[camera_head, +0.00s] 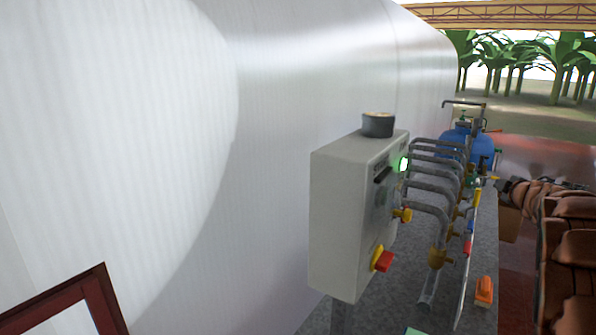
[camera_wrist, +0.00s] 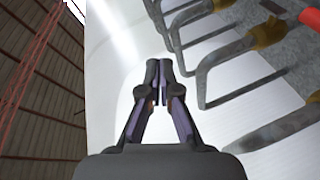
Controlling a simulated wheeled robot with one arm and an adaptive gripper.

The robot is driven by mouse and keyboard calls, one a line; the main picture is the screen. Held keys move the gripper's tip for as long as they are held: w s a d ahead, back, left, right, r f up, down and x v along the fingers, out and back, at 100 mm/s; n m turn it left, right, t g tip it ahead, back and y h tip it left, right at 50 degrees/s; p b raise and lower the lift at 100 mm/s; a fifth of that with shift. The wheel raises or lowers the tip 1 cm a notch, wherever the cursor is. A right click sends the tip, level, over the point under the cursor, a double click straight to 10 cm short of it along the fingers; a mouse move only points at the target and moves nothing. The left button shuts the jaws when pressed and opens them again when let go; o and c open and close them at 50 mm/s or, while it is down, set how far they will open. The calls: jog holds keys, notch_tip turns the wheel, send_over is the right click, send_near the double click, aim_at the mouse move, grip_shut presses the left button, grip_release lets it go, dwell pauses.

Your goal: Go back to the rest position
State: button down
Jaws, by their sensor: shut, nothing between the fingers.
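My gripper (camera_wrist: 160,75) shows in the wrist view, with its two dark fingers drawn together at the tips. It is shut and empty. Grey bent pipes (camera_wrist: 215,55) with brass-coloured fittings lie to the right of the fingers in that view. The fingertips appear apart from the pipes, against a pale surface. I cannot make out my gripper clearly in the head view.
A grey control box (camera_head: 345,215) with a green light and red-and-yellow switch stands in front of a large white curved wall (camera_head: 280,120). Pipes (camera_head: 430,187) run right of it, with a blue tank (camera_head: 480,148) behind. Stacked brown shapes (camera_head: 570,250) fill the right edge.

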jog(key=s+a+r+m+g+h, duration=0.2)
jog(key=s+a+m+g+h, duration=0.3)
jog(key=s+m, duration=0.4)
jog(key=s+a+f+g+y, duration=0.3)
jog(key=s+a+f, duration=0.4)
jog(key=s+a, duration=0.5)
jog(key=s+a+f+m+g+y, duration=0.1)
jog(key=s+a+f+g+y, duration=0.2)
jog(key=s+a+f, duration=0.4)
jog(key=s+a+f+m+g+y, duration=0.1)
jog(key=s+a+f+g+y, duration=0.2)
jog(key=s+a, duration=1.5)
jog(key=s+f+g, duration=0.2)
jog(key=s+f, duration=0.2)
jog(key=s, duration=0.3)
jog(key=shift+s+a+g+y+b, duration=0.3)
jog(key=shift+s+b, duration=0.05)
jog(key=shift+f, duration=0.1)
